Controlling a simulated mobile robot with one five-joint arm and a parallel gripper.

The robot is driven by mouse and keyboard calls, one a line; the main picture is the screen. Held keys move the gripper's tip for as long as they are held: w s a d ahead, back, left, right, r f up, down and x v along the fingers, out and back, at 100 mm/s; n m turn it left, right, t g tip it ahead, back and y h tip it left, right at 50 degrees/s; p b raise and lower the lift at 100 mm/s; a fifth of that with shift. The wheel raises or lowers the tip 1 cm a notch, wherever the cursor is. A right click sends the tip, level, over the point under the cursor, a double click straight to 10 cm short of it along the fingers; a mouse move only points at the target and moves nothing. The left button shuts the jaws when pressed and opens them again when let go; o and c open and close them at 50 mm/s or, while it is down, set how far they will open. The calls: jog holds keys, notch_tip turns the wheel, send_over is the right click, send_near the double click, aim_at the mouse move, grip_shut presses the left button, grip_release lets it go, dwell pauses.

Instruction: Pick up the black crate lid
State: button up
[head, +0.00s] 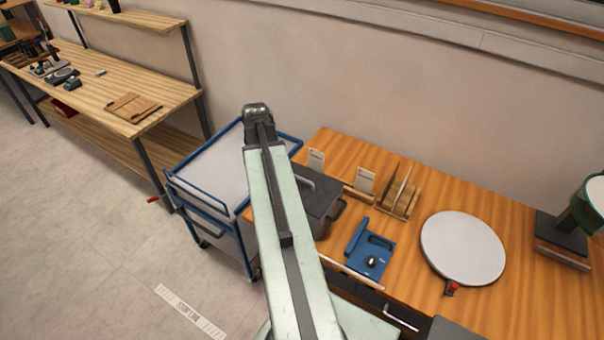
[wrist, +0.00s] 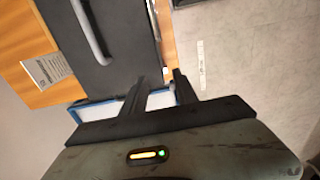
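The black crate lid (head: 320,196) sits on a dark crate on the orange wooden bench, with a light grey bar handle on top. My arm hides its left part in the head view. In the wrist view the lid (wrist: 115,65) fills the upper middle, with its curved grey handle (wrist: 88,32) at the top left. My gripper (wrist: 160,77) has its two dark fingers apart with nothing between them. The fingers are below the lid in the wrist picture, away from the handle. In the head view the arm's end is over the blue trolley, left of the lid.
A blue-framed trolley (head: 207,172) stands left of the bench (head: 410,238). A blue device (head: 369,256), a wooden rack (head: 398,197), small cards and a round white disc (head: 462,248) are right of the crate. A wooden workbench (head: 150,92) is further left, with open floor before it.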

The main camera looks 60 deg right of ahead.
notch_tip(320, 180, up, 3)
jog(key=p, duration=0.2)
send_over(301, 179)
jog(key=shift+w+d, duration=0.1)
jog(key=shift+d, duration=0.25)
notch_tip(301, 179, down, 8)
jog(key=b, duration=0.8)
jog(key=shift+w+a+f+b, duration=0.1)
jog(key=shift+f+b, duration=0.05)
jog(key=shift+b, duration=0.2)
jog(key=shift+r, duration=0.2)
jog(key=shift+c, duration=0.3)
grip_shut()
